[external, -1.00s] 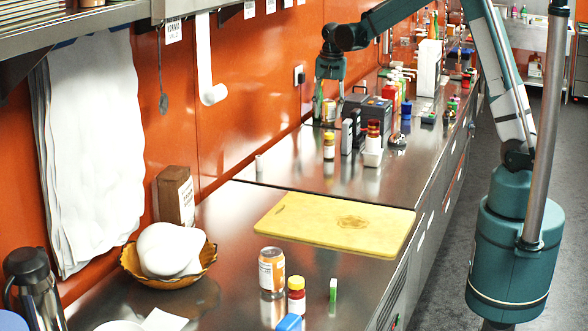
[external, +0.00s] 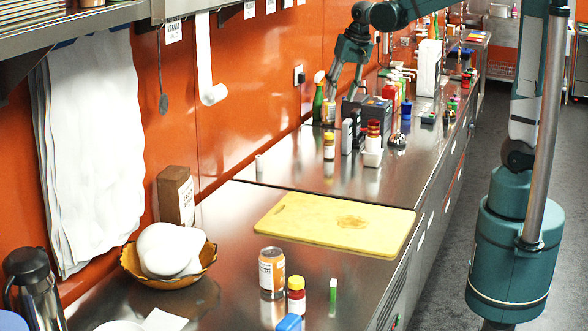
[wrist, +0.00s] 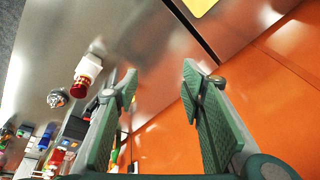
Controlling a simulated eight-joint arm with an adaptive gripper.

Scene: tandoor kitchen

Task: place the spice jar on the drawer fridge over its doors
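My gripper (external: 343,88) is over the far part of the steel counter near the orange wall. In the wrist view its two green-padded fingers (wrist: 160,92) are spread, with nothing held between them. I cannot tell which is meant. The red-topped one also shows in the wrist view (wrist: 82,84), left of the fingers. The steel counter's front (external: 421,236), with door panels, seems to be the drawer fridge.
A yellow cutting board (external: 290,228) lies mid-counter. A can (external: 271,270), a bowl (external: 133,267) and a brown box (external: 176,196) stand nearer. A green bottle (external: 318,101) and a dark box (external: 378,110) are close to my gripper. Bare steel lies beyond the board.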

